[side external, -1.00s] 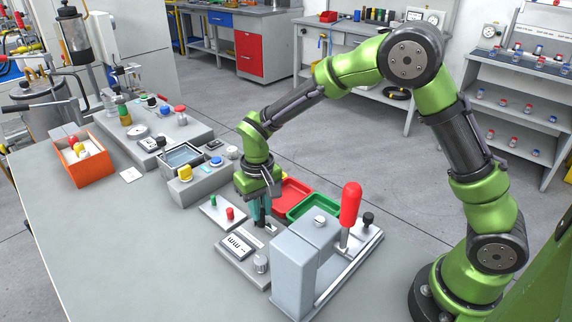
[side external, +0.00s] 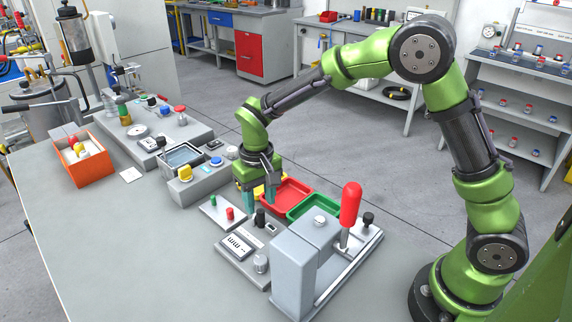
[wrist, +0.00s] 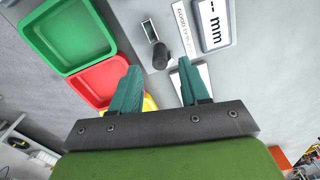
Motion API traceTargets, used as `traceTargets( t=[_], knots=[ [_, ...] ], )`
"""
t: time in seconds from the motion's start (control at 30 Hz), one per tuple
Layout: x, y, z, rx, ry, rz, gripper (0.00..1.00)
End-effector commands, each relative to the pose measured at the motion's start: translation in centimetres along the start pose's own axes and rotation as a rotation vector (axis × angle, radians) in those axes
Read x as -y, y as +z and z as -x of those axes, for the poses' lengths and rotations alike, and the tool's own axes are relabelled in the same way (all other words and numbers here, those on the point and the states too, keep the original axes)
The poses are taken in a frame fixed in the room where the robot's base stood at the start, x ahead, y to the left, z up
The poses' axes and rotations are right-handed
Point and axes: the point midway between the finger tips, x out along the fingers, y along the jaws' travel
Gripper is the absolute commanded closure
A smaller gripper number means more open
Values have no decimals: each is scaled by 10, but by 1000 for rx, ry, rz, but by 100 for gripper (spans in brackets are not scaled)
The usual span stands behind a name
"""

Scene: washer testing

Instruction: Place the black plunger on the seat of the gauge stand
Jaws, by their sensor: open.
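The black plunger (side external: 260,217) stands upright on the grey gauge stand (side external: 240,266), behind its mm display. It also shows in the wrist view (wrist: 160,58) as a dark round-topped post beside a small slot. My gripper (side external: 259,197) is open and empty, above and just behind the plunger. In the wrist view my gripper's teal fingers (wrist: 158,66) are spread apart, with the plunger showing beyond the gap and not held. The plunger's foot is too small to see how it meets the seat.
A red tray (side external: 287,194) and a green tray (side external: 316,207) lie behind the stand. A press with a red-handled lever (side external: 350,205) stands close on the right. A plate with green and red pegs (side external: 220,212) is at the left. The front of the table is clear.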

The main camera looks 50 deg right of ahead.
Motion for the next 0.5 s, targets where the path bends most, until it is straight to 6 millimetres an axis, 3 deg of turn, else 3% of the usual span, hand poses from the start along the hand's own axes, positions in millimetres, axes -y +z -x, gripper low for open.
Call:
traceTargets(
  t=[0.1, 0.3, 0.5],
  knots=[
    [0, -1, 29, -6, -3, 1, 55],
    [0, 0, 69, -4, -1, 1, 55],
    [0, 0, 90, -3, 0, 1, 55]
  ],
)
